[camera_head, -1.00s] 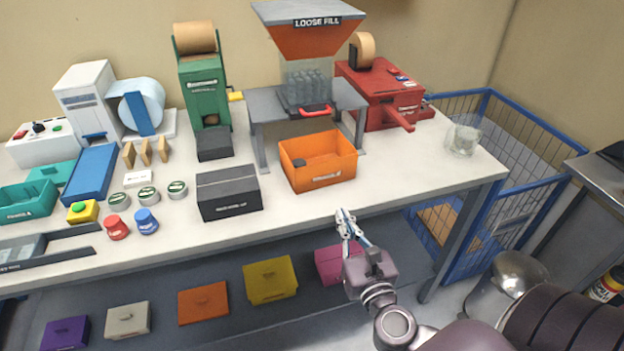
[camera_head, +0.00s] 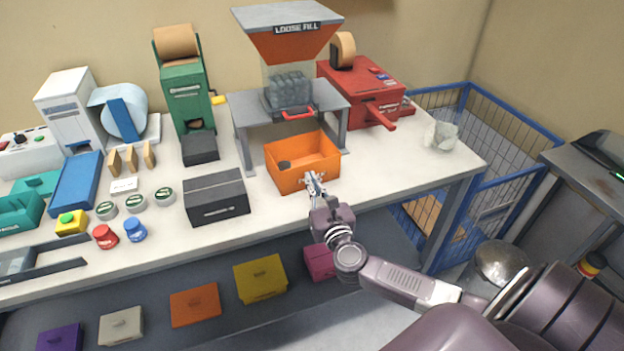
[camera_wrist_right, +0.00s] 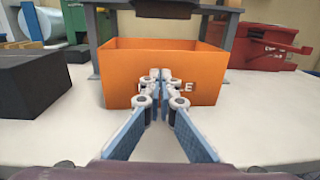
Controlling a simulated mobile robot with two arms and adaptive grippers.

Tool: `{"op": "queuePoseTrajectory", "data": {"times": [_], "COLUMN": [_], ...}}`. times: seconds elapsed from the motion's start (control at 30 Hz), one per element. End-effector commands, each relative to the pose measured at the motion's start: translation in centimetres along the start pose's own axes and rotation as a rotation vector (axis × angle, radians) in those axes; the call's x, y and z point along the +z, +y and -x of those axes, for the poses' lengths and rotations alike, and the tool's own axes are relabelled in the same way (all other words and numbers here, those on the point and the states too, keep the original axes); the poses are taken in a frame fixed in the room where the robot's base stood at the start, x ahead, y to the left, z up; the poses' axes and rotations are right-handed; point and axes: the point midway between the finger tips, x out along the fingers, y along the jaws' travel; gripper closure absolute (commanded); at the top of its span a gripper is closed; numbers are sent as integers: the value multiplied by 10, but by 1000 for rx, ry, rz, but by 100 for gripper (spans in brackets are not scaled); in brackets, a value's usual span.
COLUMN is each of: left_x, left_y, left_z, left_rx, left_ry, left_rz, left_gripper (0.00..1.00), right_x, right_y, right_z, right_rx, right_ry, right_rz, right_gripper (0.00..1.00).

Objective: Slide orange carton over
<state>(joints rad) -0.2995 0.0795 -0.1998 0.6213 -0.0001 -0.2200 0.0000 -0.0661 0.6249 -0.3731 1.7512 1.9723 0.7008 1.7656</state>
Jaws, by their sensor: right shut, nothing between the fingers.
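The open orange carton (camera_head: 283,183) stands upright on the white bench, at the front of the loose fill dispenser's stand. A small dark item lies inside it. My right gripper (camera_head: 314,182) is shut and empty, with its fingertips at the carton's front face. In the right wrist view the carton (camera_wrist_right: 125,75) fills the middle, and the shut fingertips (camera_wrist_right: 161,78) overlap its front label. I cannot tell whether they touch it. My left gripper is not in view.
The loose fill dispenser (camera_head: 290,45) stands on a grey stand (camera_head: 240,105) behind the carton. A black box (camera_head: 217,198) sits to its left, and a red machine (camera_head: 365,95) is behind to the right. Bench space right of the carton is clear up to a clear container (camera_head: 440,135).

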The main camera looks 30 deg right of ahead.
Motion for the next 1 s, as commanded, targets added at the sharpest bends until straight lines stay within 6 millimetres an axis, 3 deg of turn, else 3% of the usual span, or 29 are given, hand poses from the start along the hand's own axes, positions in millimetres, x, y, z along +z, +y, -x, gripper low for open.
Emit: {"op": "queuePoseTrajectory", "data": {"times": [0.37,0.47,0.8,1.0], "left_x": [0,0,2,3], "left_y": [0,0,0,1], "left_z": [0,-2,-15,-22], "left_rx": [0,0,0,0], "left_ry": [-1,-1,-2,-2], "left_rz": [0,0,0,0], "left_gripper": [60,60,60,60], "right_x": [0,-1,-2,-2], "right_y": [0,0,0,0], "right_z": [-2,-12,-97,-132], "right_rx": [0,-3,-5,-2], "right_ry": [0,-1,-2,0], "right_rz": [0,-1,-4,-1], "right_gripper": [100,100,100,100]}}
